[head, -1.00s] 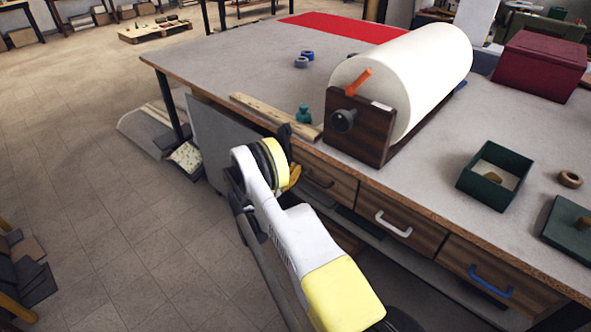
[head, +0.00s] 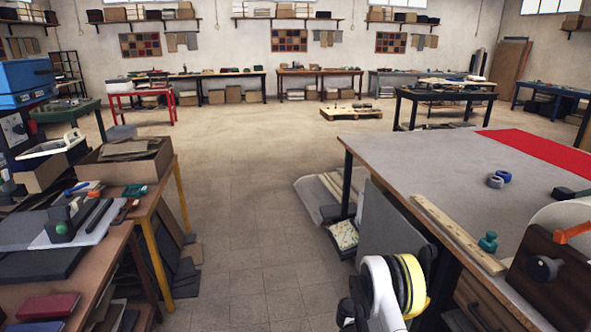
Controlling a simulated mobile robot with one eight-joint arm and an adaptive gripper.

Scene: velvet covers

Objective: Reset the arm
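My arm (head: 382,290) shows at the bottom right of the head view, white with a yellow and black ring at its joint. It is folded low beside the front edge of the grey-topped workbench (head: 420,165). A small dark part lies by the arm near the bench edge; I cannot make out fingers there. Whether my gripper is open or shut does not show.
Cluttered tables (head: 150,190) stand at left. Open floor (head: 235,200) runs between, with a pallet (head: 350,113) far back.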

